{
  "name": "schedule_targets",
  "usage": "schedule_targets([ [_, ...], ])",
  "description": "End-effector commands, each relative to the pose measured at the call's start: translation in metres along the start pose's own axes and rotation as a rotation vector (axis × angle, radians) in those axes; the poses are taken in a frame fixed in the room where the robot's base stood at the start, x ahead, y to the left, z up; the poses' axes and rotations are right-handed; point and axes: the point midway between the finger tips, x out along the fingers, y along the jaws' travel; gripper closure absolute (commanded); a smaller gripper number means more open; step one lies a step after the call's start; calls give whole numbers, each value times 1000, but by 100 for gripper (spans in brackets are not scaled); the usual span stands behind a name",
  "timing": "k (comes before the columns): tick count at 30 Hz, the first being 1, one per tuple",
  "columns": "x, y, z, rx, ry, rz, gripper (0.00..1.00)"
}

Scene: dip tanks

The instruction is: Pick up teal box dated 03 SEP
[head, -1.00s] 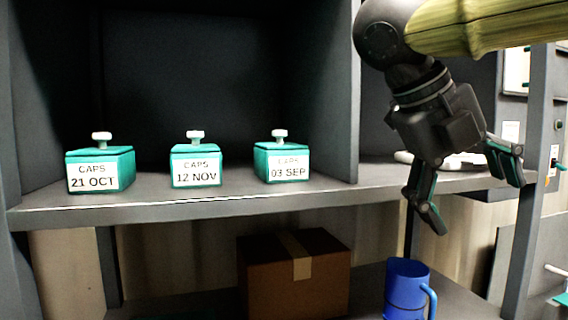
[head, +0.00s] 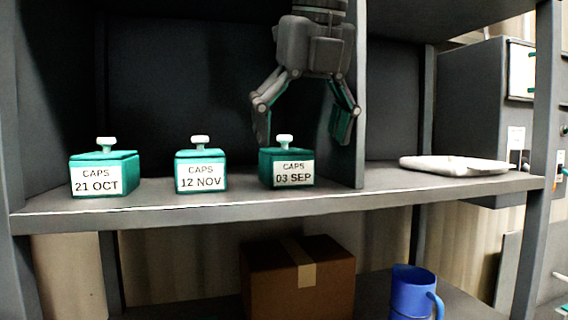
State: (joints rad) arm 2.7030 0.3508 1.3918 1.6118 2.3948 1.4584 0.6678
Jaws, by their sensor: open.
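The teal box labelled CAPS 03 SEP (head: 286,168) stands upright on the grey shelf, close to the upright divider on its right. It has a white knob on its lid. My gripper (head: 303,138) points down above and around the top of this box in the picture, with its fingers spread wide and nothing between them. I cannot tell how far it is in depth from the box. Two similar teal boxes, 12 NOV (head: 201,171) and 21 OCT (head: 104,174), stand to the left on the same shelf.
The shelf (head: 240,205) has a divider (head: 360,120) just right of the 03 SEP box. A white flat object (head: 455,164) lies in the right bay. Below are a cardboard box (head: 270,280) and a blue mug (head: 410,292). Gaps separate the teal boxes.

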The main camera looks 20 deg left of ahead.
Motion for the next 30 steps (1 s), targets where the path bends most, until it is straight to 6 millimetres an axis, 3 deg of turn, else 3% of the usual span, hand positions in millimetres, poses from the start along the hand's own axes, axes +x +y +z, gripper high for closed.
schedule_targets([
  [3,5,0,20,0,2,0,11],
  [9,15,0,41,0,1,0,11],
  [19,22,0,60,0,1,-1,11],
  [30,68,-1,60,0,1,-1,11],
])
